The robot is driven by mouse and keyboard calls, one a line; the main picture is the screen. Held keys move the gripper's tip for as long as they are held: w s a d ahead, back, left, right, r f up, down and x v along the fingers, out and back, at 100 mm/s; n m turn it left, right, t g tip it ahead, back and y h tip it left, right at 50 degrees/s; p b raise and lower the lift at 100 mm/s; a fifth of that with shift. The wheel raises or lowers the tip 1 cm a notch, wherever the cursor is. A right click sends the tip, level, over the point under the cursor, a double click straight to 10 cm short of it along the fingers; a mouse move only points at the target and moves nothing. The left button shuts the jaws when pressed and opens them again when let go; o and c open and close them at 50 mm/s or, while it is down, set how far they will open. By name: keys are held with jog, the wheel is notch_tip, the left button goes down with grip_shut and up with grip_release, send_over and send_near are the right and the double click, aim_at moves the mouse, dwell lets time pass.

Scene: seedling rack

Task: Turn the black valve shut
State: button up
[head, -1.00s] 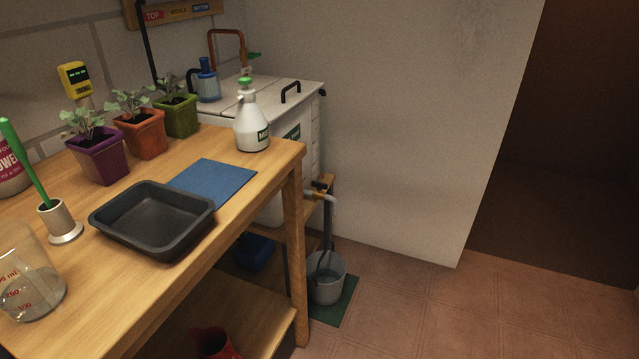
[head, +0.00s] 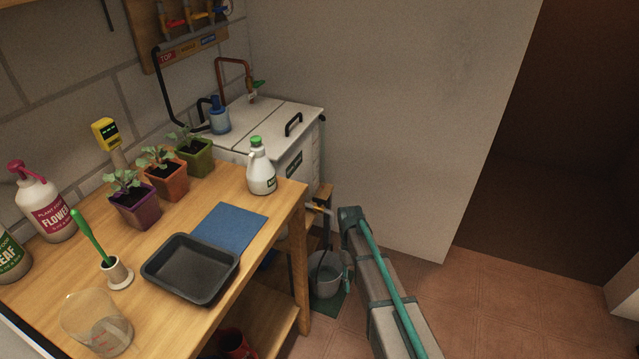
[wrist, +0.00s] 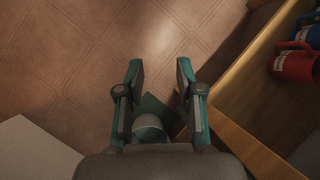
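A low tap (head: 318,208) with a brass-coloured body and a pale spout sits beyond the bench's right end, above a grey bucket (head: 325,285). A small dark handle shows at this tap in the earlier head view; now it is too small and dim to tell its angle. My gripper (wrist: 158,68) is open and empty in the wrist view, pointing down at the floor. The bucket (wrist: 149,126) shows between its finger bases, on a green mat (wrist: 160,104). In the head view my arm reaches in from the lower right, close to the tap; the fingers are not clearly seen.
The wooden bench (head: 262,290) carries pots, bottles, a black tray (head: 190,268) and a blue mat (head: 228,228). A white cabinet (head: 262,125) with a green-handled tap stands behind. Coloured valves (head: 190,17) hang on the wall. Open floor (head: 500,310) lies right.

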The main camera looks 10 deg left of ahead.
jog(key=w+a+r+n+t+p, duration=0.25)
jog(key=w+a+r, duration=0.25)
jog(key=w+r, duration=0.45)
jog(key=w+a+r+n+t+p, duration=0.1)
jog(key=w+a+r+n+p, duration=0.15)
jog(key=w+a+r, duration=0.7)
jog(key=n+t+y, duration=0.1)
jog(key=n+t, duration=0.1)
jog(key=n, duration=0.2)
send_near(319, 199)
jog(key=f, duration=0.6)
jog(key=f+p, duration=0.1)
jog(key=f, duration=0.2)
jog(key=shift+s+d, duration=0.2)
jog(key=shift+d, duration=0.05)
grip_shut()
